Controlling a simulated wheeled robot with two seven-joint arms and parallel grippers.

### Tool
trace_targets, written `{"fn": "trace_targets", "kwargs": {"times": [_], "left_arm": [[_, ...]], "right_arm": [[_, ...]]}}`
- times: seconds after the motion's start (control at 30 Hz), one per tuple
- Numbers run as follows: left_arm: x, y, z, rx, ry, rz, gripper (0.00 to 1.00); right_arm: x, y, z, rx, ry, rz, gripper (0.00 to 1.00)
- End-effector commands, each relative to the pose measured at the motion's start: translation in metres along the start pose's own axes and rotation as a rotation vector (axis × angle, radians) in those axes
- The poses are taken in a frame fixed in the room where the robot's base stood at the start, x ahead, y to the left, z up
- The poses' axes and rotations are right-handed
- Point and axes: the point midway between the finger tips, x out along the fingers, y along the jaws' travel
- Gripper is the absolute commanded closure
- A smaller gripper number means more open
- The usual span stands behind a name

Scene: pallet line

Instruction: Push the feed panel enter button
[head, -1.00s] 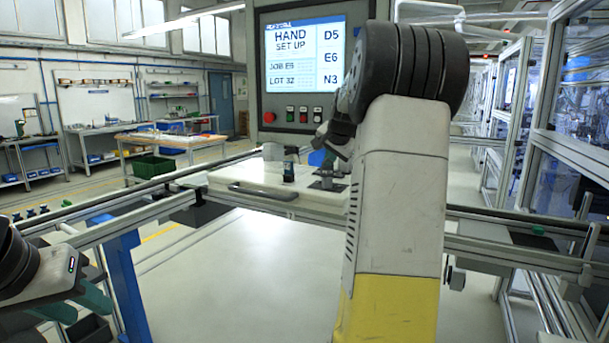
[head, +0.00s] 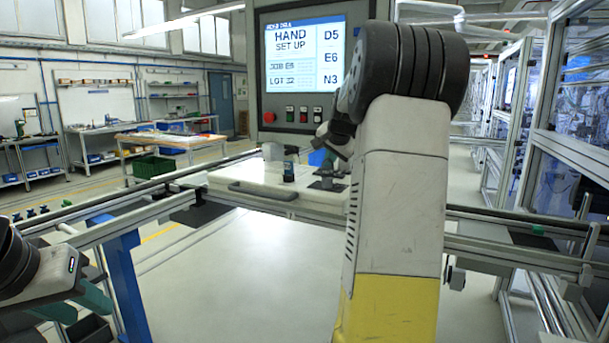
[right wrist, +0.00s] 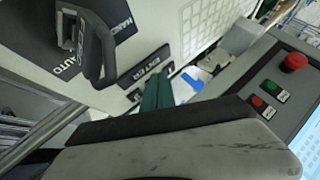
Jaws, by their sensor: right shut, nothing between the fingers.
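The feed panel (right wrist: 190,30) is a pale box with a dark lever switch (right wrist: 95,45) and a dark ENTER label (right wrist: 146,66) in the right wrist view. A small dark round part (right wrist: 134,95) lies beside the label, possibly the enter button. My right gripper (right wrist: 157,92) has its teal fingers shut and empty, with tips close to the ENTER label. I cannot tell whether they touch anything.
A grey console (head: 262,75) with a lit screen, a red stop button and several small buttons stands behind. A pale box with a handle (head: 262,190) sits on the rail frame. Machine enclosures (head: 560,150) line the right. The pale surface below the rails is clear.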

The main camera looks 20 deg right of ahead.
Motion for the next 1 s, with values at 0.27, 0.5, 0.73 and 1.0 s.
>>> {"fn": "trace_targets", "kwargs": {"times": [0.27,0.5,0.73,1.0], "left_arm": [[0.0,0.0,0.0,0.0,0.0,0.0,0.64],[0.0,0.0,0.0,0.0,0.0,0.0,0.64],[0.0,0.0,0.0,0.0,0.0,0.0,0.64],[0.0,0.0,0.0,0.0,0.0,0.0,0.64]], "right_arm": [[0.0,0.0,0.0,0.0,0.0,0.0,1.0],[0.0002,0.0002,0.0002,0.0,0.0,0.0,1.0],[0.005,0.0038,0.0038,0.0,0.0,0.001,1.0],[0.0058,0.0044,0.0044,0.0,0.0,0.0,1.0]]}}
